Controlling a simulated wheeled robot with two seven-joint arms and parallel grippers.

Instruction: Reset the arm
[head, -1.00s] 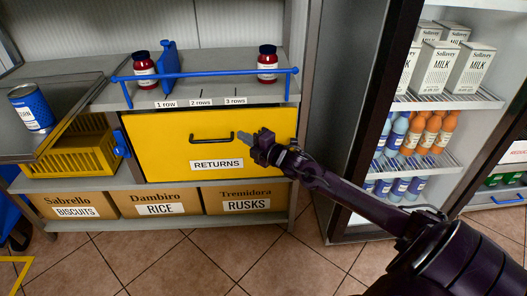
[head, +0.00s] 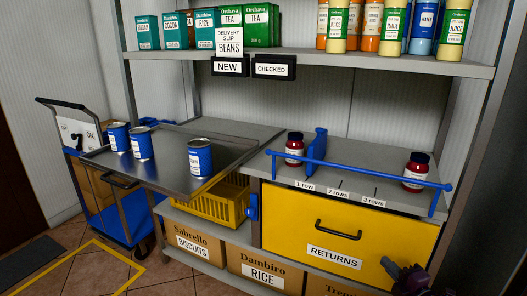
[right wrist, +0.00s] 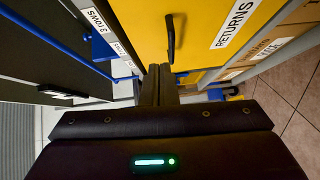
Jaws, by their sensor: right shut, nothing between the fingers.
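My right gripper (head: 390,267) is at the lower right of the head view, in front of the lower right part of the yellow RETURNS drawer (head: 285,228). In the right wrist view its dark fingers (right wrist: 158,80) are together with nothing between them. They point towards the yellow drawer front and are apart from the black drawer handle (head: 338,230). The drawer looks closed. Most of my right arm is outside the head view. My left gripper is in neither view.
Above the drawer is a blue rail (head: 345,172) with two red jars behind it. A grey tray (head: 150,180) with blue cans juts out at left, over a yellow crate (head: 212,207). A blue cart (head: 105,215) stands far left. Labelled boxes fill the bottom shelf.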

